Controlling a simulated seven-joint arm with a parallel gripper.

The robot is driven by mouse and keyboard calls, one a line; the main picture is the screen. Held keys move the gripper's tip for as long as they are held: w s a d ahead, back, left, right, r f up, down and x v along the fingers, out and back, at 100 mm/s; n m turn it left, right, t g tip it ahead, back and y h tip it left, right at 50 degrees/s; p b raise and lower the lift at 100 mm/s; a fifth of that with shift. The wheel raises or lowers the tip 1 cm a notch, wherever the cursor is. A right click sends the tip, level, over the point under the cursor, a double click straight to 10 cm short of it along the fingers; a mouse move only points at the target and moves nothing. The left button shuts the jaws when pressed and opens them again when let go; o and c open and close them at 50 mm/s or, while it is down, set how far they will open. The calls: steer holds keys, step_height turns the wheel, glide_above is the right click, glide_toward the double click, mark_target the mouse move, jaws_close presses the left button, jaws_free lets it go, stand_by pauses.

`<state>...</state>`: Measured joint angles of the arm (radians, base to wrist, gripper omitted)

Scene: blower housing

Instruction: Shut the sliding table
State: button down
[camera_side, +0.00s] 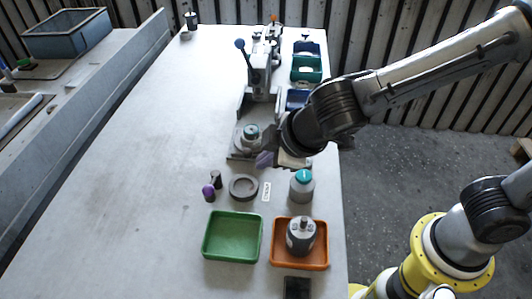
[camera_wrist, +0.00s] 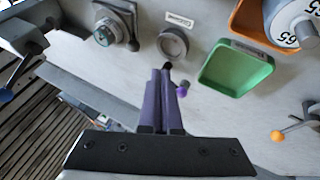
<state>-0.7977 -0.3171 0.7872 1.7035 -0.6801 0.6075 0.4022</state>
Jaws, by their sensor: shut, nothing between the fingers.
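The sliding table (camera_side: 236,155) is a grey plate at the near foot of the press (camera_side: 262,75), which has a blue-knobbed lever. It sticks out from under the press column toward the trays, with a round grey part with a teal centre (camera_side: 250,136) on it. In the wrist view this part (camera_wrist: 104,33) shows at the upper left. My gripper (camera_side: 264,160) is beside the table's near right corner, with its purple fingers together and empty. The wrist view shows the shut fingers (camera_wrist: 163,78) from behind. My wrist hides the right side of the table; I cannot tell whether they touch.
A grey ring (camera_side: 243,187), a dark peg (camera_side: 216,179), a purple knob (camera_side: 208,192) and a teal-topped cylinder (camera_side: 302,186) stand nearby. A green tray (camera_side: 233,257) and an orange tray (camera_side: 284,264) holding a motor are nearer.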

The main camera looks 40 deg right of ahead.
steer(key=x, duration=0.7)
steer(key=shift+w+d+f, duration=0.25)
steer(key=shift+w+d, duration=0.45)
steer(key=shift+w, duration=0.3)
steer(key=shift+w+d+f, duration=0.15)
steer(key=shift+w+d, duration=0.25)
steer(key=shift+w, duration=0.25)
steer(key=w+d, duration=0.9)
steer(key=d, duration=0.1)
steer(key=shift+w, duration=0.4)
